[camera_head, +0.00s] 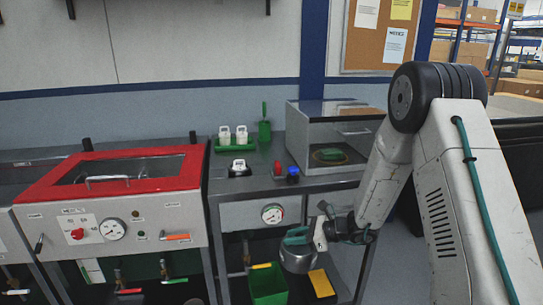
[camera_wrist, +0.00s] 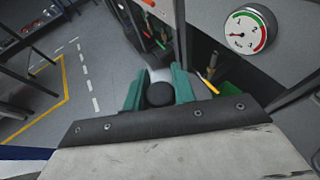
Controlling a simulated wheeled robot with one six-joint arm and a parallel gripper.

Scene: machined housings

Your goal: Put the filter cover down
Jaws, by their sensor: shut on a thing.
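The filter cover (camera_head: 298,259) looks like a grey metal dome. It hangs in front of the workbench, below the level of its top. My gripper (camera_head: 297,238) has teal fingers and is shut on the cover from above. In the wrist view the two teal fingers of my gripper (camera_wrist: 160,92) stand on either side of the black knob (camera_wrist: 160,95) of the cover. The cover's lower side is hidden in both views, and I see no contact with a surface.
The workbench (camera_head: 225,187) carries a green tray (camera_head: 222,147) with white items, red and blue knobs and a clear-walled box (camera_head: 335,140). Below are a green bin (camera_head: 268,285) and a yellow item (camera_head: 321,283). A red-topped machine (camera_head: 110,185) stands left. A gauge (camera_wrist: 245,30) is close by.

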